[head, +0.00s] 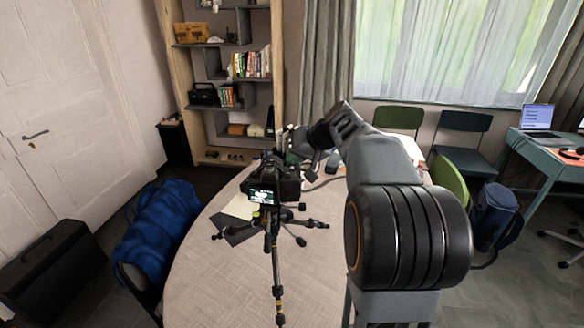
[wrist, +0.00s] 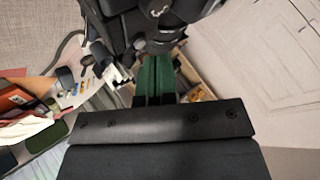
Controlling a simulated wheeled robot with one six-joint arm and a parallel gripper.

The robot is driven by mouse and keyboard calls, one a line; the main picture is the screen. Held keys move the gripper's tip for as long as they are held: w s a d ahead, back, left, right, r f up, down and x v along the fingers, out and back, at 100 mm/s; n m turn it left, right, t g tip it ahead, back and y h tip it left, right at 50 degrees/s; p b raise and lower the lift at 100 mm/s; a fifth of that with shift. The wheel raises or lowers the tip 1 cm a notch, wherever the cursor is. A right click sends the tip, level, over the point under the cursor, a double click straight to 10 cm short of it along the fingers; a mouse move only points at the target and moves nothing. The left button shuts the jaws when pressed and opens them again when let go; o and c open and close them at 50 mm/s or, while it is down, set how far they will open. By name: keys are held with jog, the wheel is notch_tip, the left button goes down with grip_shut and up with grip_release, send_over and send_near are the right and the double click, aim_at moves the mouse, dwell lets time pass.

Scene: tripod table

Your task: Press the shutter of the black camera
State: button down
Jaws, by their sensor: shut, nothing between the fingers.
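The black camera (head: 275,184) is mounted on a small tripod (head: 277,240) standing on the table, with its lit screen toward the head view. In the wrist view the dark body of the camera (wrist: 150,18) fills the top middle. My gripper (head: 284,152) is at the far upper side of the camera in the head view, partly hidden by the camera and my arm. In the wrist view my gripper (wrist: 155,66) shows green fingers shut together and empty, with tips close to the camera. The shutter button is not clear, and I cannot tell whether the fingers touch the camera.
The round table (head: 225,275) has bare room at its front. Paper and a dark sheet (head: 236,230) lie under the tripod. A blue bag (head: 158,232) sits at the left. A bookshelf (head: 228,70) and chairs stand behind, and a desk with a laptop (head: 541,119) is at right.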

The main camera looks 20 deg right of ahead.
aim_at(294, 169)
jog(key=shift+f+b, duration=0.75)
jog(key=shift+f, duration=0.15)
dwell(0.5)
jog(key=shift+r+p, duration=0.3)
jog(key=shift+r, duration=0.2)
jog(key=shift+r+p, duration=0.7)
jog(key=shift+r, duration=0.2)
notch_tip(294, 169, up, 2)
jog(key=shift+s+p, duration=0.1)
jog(key=shift+p, duration=0.65)
jog(key=shift+r+p, duration=0.5)
jog(key=shift+r, duration=0.2)
